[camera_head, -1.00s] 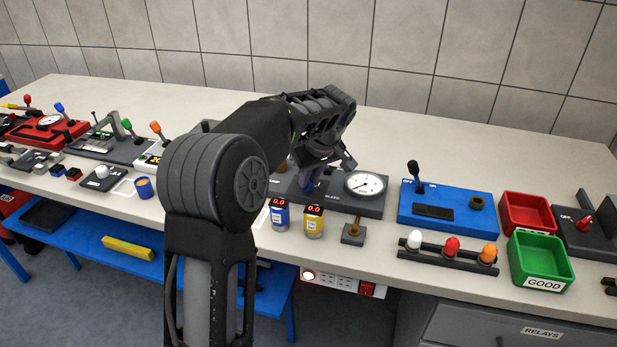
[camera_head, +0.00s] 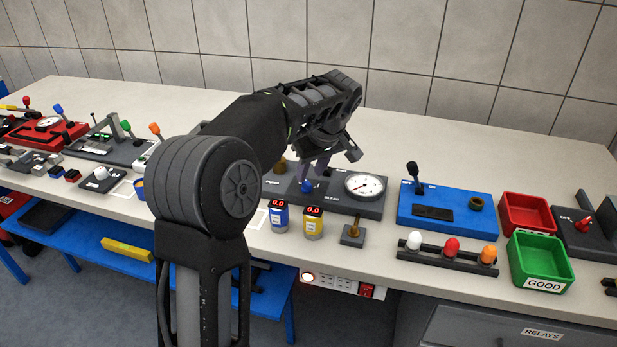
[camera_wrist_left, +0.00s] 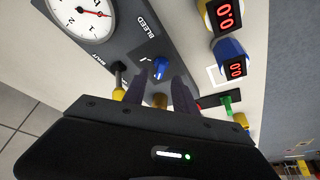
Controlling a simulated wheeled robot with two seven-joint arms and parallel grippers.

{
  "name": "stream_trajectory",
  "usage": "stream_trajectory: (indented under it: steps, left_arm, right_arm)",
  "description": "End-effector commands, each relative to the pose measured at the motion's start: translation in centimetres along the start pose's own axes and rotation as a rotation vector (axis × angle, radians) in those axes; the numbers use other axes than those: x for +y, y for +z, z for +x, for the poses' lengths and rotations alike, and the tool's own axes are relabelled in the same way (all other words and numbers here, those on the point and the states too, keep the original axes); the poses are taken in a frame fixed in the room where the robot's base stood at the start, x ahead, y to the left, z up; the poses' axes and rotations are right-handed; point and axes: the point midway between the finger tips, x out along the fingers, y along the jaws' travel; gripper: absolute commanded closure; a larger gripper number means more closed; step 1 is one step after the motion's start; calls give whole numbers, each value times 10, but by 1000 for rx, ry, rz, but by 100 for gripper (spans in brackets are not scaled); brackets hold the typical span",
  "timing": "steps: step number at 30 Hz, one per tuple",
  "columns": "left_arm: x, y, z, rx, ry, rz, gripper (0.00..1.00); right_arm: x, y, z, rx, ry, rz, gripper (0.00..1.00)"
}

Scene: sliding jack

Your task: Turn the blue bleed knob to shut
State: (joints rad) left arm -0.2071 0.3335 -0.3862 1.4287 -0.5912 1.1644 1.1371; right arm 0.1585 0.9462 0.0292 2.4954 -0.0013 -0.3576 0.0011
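The blue bleed knob (camera_head: 307,185) sits on the dark panel (camera_head: 340,204) marked BLEED, left of the round gauge. In the left wrist view the blue knob (camera_wrist_left: 160,68) shows just past the fingertips, in line with the gap between them. My left gripper (camera_head: 313,173) is open and points down just above the knob, with nothing held; its two fingers (camera_wrist_left: 161,80) stand apart in the wrist view. I cannot tell whether a fingertip touches the knob. The white gauge (camera_head: 365,186) has a red needle. My right gripper is not in view.
Blue (camera_head: 279,218) and yellow (camera_head: 313,222) canisters with red displays stand in front of the panel, beside a small brass post (camera_head: 352,232). A blue switch box (camera_head: 445,210) is to the right. The bench behind the panel is clear.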

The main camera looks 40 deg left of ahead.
Motion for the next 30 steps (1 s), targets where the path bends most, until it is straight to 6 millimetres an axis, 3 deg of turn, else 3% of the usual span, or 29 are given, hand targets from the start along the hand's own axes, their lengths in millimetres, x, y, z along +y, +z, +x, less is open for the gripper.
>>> stream_trajectory:
  steps: [3,9,30]
  left_arm:
    - [1,0,-20,1,3,0,66]
    - [0,0,-39,0,1,-1,66]
    - [0,0,-40,0,-1,-1,66]
  right_arm:
    - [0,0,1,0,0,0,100]
    - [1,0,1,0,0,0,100]
    - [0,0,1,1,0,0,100]
